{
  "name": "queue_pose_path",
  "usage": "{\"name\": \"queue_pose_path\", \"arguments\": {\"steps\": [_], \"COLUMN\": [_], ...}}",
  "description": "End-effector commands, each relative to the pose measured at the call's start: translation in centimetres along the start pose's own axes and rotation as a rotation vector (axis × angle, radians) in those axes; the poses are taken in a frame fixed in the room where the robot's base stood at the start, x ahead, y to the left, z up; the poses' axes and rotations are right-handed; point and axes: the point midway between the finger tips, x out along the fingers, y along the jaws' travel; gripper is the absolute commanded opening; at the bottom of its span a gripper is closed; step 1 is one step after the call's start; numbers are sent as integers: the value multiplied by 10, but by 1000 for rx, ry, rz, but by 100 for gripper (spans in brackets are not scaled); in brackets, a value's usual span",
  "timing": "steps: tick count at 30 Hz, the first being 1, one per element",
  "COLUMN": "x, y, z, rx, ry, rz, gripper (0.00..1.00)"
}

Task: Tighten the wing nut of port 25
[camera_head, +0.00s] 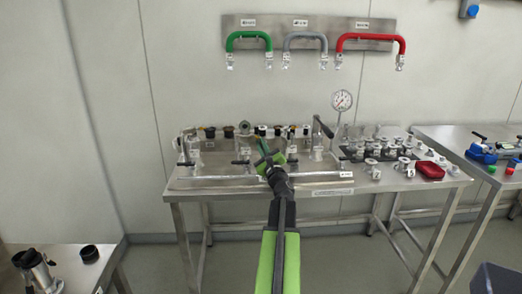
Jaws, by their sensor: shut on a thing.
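My gripper (268,159) has green-tipped fingers and reaches over the middle of the steel bench (215,184), at the front row of fittings. It is shut on a small dark part, which looks like a wing nut, mostly hidden by the fingers. Another dark wing-shaped handle (240,162) shows just left of the gripper. Port numbers are too small to read, so I cannot tell which one is port 25.
A pressure gauge (342,100) and a tall black-handled lever (322,127) stand right of the gripper. Green (249,36), grey (305,36) and red (371,38) hoses hang on the wall behind.

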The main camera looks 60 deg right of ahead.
Motion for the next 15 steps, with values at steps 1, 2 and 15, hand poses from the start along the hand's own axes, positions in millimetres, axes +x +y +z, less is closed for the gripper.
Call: {"name": "queue_pose_path", "arguments": {"steps": [1,2,15], "x": [0,0,1], "y": [2,2,3], "z": [-1,-1,0], "rx": [23,36,124], "ry": [0,0,-1], "rz": [-9,-15,-50], "gripper": [0,0,0]}}
